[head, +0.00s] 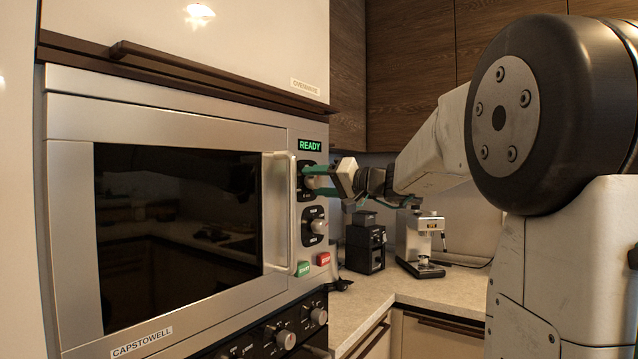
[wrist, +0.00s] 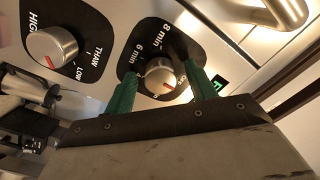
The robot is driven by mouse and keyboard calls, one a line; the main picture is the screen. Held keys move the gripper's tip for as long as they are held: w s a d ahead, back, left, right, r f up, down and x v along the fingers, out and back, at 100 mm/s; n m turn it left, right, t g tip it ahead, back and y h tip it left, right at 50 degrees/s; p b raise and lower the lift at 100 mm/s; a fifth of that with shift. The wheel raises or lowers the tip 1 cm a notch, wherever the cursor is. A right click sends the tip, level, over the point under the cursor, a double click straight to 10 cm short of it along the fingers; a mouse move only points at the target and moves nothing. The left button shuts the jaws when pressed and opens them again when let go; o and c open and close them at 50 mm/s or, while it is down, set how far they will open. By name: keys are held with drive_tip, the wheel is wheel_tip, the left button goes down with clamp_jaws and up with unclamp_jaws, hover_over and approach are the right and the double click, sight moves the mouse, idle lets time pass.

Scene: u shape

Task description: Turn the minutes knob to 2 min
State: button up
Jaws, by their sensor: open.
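The minutes knob (wrist: 160,76) is a silver dial on a black plate marked "6 min" and "8 min" in the wrist view. Its red mark points to the lower right in that view, near a small label I cannot read clearly. The "2 min" marking does not show. My gripper (wrist: 163,82) is open, with one green finger on each side of the knob; I cannot tell whether they touch it. In the head view my gripper (head: 321,181) is at the upper knob and partly covers it. The microwave (head: 190,113) display (head: 310,145) reads "READY".
A power knob (wrist: 52,46) marked "HIGH", "THAW" and "LOW" sits beside it, below it in the head view (head: 315,226). The door handle (head: 280,212) stands out left of the panel. Green (head: 303,269) and red (head: 323,258) buttons are below. A coffee machine (head: 421,235) stands on the counter.

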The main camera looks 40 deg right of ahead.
drive_tip(key=c, duration=1)
drive_tip(key=shift+m, duration=0.3)
drive_tip(key=m, duration=0.5)
drive_tip(key=shift+m, duration=0.3)
drive_tip(key=m, duration=0.5)
drive_tip(key=shift+m, duration=0.3)
drive_tip(key=o, duration=1)
drive_tip(key=shift+t, duration=0.3)
